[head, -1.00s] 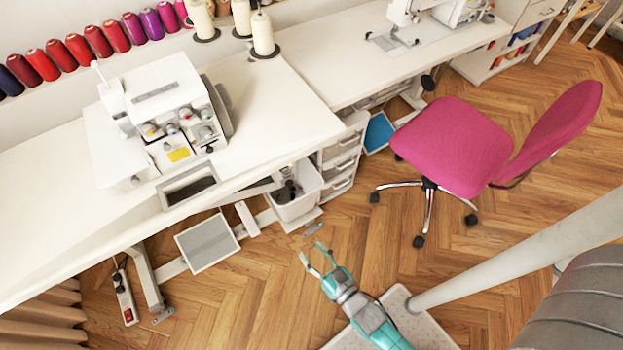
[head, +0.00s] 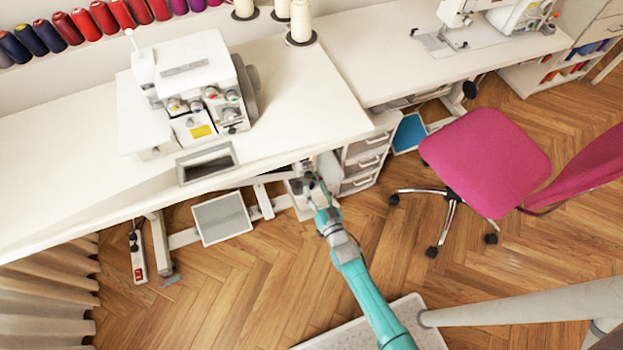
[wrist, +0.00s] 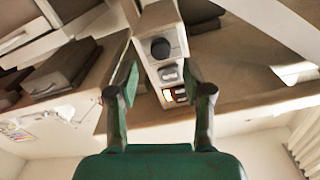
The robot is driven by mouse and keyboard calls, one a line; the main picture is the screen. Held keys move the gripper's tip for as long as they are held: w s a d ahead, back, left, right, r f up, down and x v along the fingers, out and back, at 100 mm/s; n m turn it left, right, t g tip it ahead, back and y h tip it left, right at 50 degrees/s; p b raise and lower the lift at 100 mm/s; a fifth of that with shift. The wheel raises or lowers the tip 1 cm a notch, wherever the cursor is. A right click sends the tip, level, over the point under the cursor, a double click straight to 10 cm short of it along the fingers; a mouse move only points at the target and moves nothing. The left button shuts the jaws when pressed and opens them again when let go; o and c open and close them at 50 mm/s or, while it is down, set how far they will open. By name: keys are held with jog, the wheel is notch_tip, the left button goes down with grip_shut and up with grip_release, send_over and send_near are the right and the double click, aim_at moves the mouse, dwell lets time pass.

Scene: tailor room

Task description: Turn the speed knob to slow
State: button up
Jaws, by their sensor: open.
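In the wrist view a narrow, light grey control box shows between my fingers, with a dark round knob (wrist: 160,48) on its face. I cannot read any marks or tell the knob's setting. Below the knob in that view are a grey switch (wrist: 169,73) and an orange-and-black switch (wrist: 175,95). My gripper (wrist: 159,78) is open, with one green finger on each side of the box face; the knob appears beyond the fingertips, not gripped. In the head view my gripper (head: 314,186) is under the front edge of the table, where the knob cannot be made out.
A white table (head: 290,110) carries a serger (head: 195,95). White drawers (head: 365,160) stand right of my gripper, and a grey foot pedal (head: 221,218) lies to its left. A pink chair (head: 485,160) stands at the right. The wooden floor (head: 240,290) in front is clear.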

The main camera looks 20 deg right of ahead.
aim_at(309, 177)
jog(key=shift+w, duration=2.3)
grip_shut()
